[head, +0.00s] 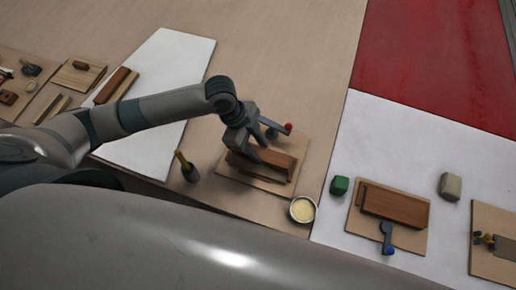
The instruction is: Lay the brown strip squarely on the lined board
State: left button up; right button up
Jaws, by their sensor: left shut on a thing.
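My left gripper (252,152) reaches down from the left over a light wooden board (233,175) in the middle of the view. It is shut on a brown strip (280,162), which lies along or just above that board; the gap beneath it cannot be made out. The gripper hides part of the strip and of the board. I cannot make out lines on this board. A clamp with a red knob (288,127) stands at the board's far edge, close to the gripper. My right gripper is not in view.
A round tin (302,209) stands by the board's near right corner, and a brush (185,166) to its left. Further right are a green block (339,186), a second board with a brown block (395,205) and blue clamp (387,238), and a grey block (449,186).

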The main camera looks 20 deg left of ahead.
pick_arm(q)
jog(key=shift+f, duration=0.85)
jog(key=o, duration=1.1)
jog(key=shift+f, duration=0.1)
jog(key=b+v, duration=0.2)
jog(key=v, duration=1)
